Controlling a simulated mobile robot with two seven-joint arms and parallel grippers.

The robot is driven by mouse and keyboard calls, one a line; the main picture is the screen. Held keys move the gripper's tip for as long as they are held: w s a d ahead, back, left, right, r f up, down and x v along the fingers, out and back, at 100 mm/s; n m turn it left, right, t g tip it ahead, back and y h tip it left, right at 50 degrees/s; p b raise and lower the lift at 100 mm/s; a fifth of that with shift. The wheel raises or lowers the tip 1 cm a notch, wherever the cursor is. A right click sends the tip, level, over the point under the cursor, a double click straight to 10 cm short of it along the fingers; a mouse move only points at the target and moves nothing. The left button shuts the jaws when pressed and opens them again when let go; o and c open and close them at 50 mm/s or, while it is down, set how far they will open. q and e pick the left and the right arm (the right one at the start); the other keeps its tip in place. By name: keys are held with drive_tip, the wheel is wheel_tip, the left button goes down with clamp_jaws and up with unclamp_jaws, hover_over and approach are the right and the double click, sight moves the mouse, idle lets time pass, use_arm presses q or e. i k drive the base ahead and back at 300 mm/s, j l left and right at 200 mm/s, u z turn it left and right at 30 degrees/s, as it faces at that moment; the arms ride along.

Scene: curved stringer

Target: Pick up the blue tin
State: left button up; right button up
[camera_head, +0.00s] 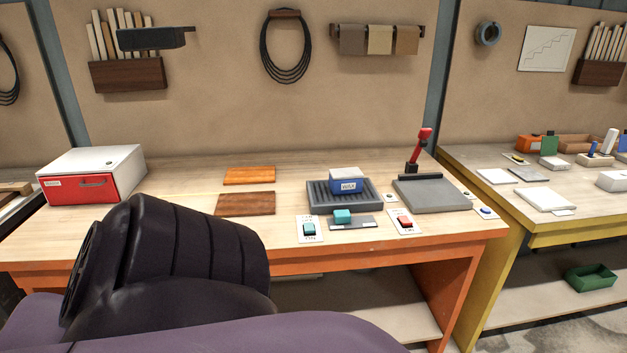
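The blue tin (346,174) is a small box with a grey-white top and a white label that reads WAX. It sits upright on a dark grey ribbed tray (322,197) on the wooden workbench (185,205). A dark and purple link of my own arm fills the lower left of the view, well short of the tin, and hides part of the bench's front. Neither of my grippers shows in this view.
A red and white box (92,175) stands at the bench's left. Two brown boards (247,204) lie left of the tray. A grey plate with a red-handled lever (418,150) is at its right. Teal (309,229) and red (405,222) switches line the front.

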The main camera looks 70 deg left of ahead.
sight(347, 180)
drive_tip(key=u, duration=2.1)
